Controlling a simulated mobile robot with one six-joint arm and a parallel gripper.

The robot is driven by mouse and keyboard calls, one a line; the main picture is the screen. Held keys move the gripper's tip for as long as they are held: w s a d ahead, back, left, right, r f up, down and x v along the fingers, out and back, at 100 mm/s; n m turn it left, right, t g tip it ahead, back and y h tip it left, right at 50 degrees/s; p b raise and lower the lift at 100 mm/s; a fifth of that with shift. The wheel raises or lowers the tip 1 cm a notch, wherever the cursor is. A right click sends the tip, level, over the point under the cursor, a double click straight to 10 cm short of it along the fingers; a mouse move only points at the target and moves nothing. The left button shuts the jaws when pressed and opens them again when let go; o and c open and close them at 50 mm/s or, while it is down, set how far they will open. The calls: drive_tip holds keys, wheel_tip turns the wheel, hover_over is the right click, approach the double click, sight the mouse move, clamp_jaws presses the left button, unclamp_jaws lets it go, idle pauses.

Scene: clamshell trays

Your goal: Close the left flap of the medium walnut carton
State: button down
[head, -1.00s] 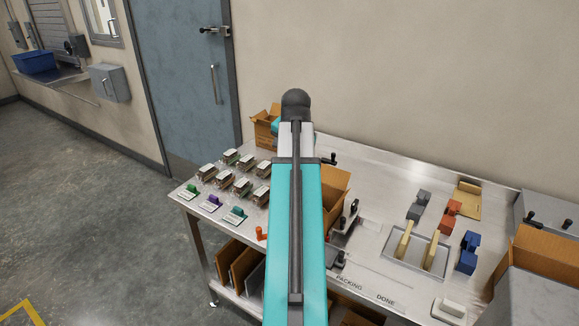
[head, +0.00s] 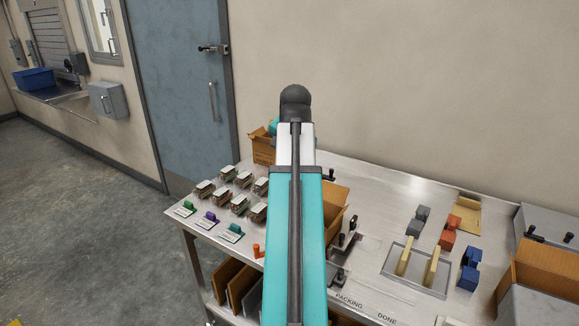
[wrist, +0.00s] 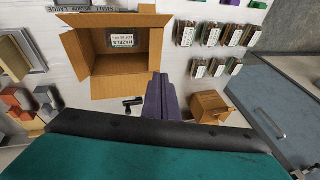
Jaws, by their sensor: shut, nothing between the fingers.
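An open cardboard carton (wrist: 103,63) fills the upper middle of the wrist view, its flaps spread and a label inside. My gripper (wrist: 160,80), dark purple, is shut and empty beside the large carton's lower right corner; contact is unclear. In the head view my arm hides the gripper and part of a carton (head: 337,200); another carton (head: 262,150) stands at the table's back left.
Several clear clamshell trays (head: 240,203) stand on the steel table left of my arm. A metal tray (head: 393,283), grey, red and blue blocks, and a grey bin (head: 555,228) lie to the right. A black-handled fixture (head: 347,235) stands close to my arm.

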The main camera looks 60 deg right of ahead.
drive_tip(key=shift+w, duration=0.1)
drive_tip(key=w+a+f+n+g+y, duration=0.1)
drive_tip(key=w+a+f+n, duration=0.1)
drive_tip(key=w+a+f, duration=0.5)
drive_tip(key=w+a+f+n+y, duration=0.1)
drive_tip(key=w+a+f+y, duration=0.1)
drive_tip(key=w+a+f, duration=0.55)
drive_tip(key=w+a+f+n+g+y, duration=0.1)
drive_tip(key=a+f+n, duration=0.1)
drive_tip(key=a+f, duration=0.7)
drive_tip(key=w+a+f+n+g+y, duration=0.15)
drive_tip(key=a+f, duration=0.45)
drive_tip(key=f, duration=0.6)
drive_tip(key=s+a+f+n+g, duration=0.2)
drive_tip(key=s+a+f, duration=0.2)
drive_tip(key=a+f, duration=0.35)
drive_tip(key=s+a+f+n+g, duration=0.1)
drive_tip(key=s+a+f+n, duration=0.1)
drive_tip(key=s+a+f, duration=0.4)
drive_tip(key=s+a+f+n+g+h, duration=0.2)
drive_tip(key=s+a+f+n, duration=0.7)
drive_tip(key=s+f, duration=0.6)
drive_tip(key=shift+s+a, duration=0.2)
drive_tip(key=shift+a, duration=1.05)
